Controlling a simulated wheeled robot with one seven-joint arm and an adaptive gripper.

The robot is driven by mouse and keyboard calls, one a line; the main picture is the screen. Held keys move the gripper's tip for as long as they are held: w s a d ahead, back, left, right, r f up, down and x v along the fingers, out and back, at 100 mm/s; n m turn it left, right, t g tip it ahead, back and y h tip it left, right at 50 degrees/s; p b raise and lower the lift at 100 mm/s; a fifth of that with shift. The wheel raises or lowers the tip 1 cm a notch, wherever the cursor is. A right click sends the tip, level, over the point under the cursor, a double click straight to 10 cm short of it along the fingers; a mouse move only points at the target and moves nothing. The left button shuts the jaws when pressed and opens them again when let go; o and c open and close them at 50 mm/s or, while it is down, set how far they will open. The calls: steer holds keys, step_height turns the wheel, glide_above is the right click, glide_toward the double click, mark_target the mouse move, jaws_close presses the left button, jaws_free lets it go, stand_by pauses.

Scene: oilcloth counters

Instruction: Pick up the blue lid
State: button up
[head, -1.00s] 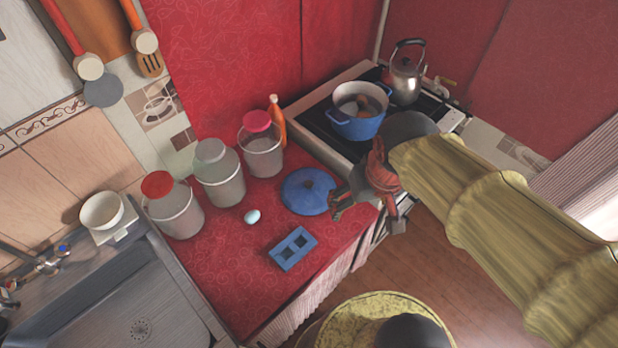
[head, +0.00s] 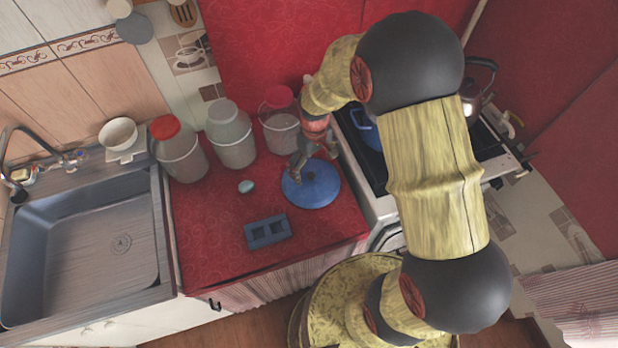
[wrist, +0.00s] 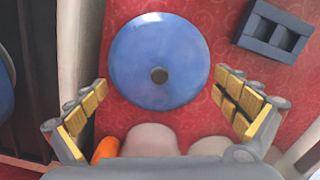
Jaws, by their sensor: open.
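The blue lid (head: 311,184) is a round, shallow disc with a dark knob at its centre. It lies on the red counter, left of the stove. My gripper (head: 316,160) is over the lid's back part and hides some of it. In the wrist view the whole lid (wrist: 158,62) shows, with its knob ahead of and between the fingers. My gripper (wrist: 168,108) is open there, its yellow-padded fingers spread wide, with nothing between the pads. I cannot tell its exact height above the lid.
A blue two-hole block (head: 267,232) and a pale egg-like object (head: 246,187) lie left of the lid. Several lidded jars, the nearest (head: 281,128), stand behind. The blue pot (head: 367,130) on the stove is partly hidden by my arm. A sink (head: 85,245) is far left.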

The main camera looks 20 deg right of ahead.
mark_target(311, 175)
steer(key=shift+w+d+r+n, duration=0.15)
steer(key=shift+w+n, duration=0.15)
steer(key=shift+w, duration=0.3)
steer(key=shift+w+a, duration=0.1)
steer(key=shift+a, duration=0.1)
step_height(311, 175, down, 2)
steer(key=shift+d+f+b, duration=0.1)
steer(key=shift+f+b, duration=0.15)
steer(key=shift+b, duration=0.05)
steer(key=shift+w+a+f+b, duration=0.15)
steer(key=shift+f+b, duration=0.25)
steer(key=shift+f, duration=0.95)
steer(key=shift+s+a+f+b, duration=0.1)
steer(key=shift+f+b, duration=0.25)
steer(key=shift+f, duration=0.95)
steer(key=c, duration=0.3)
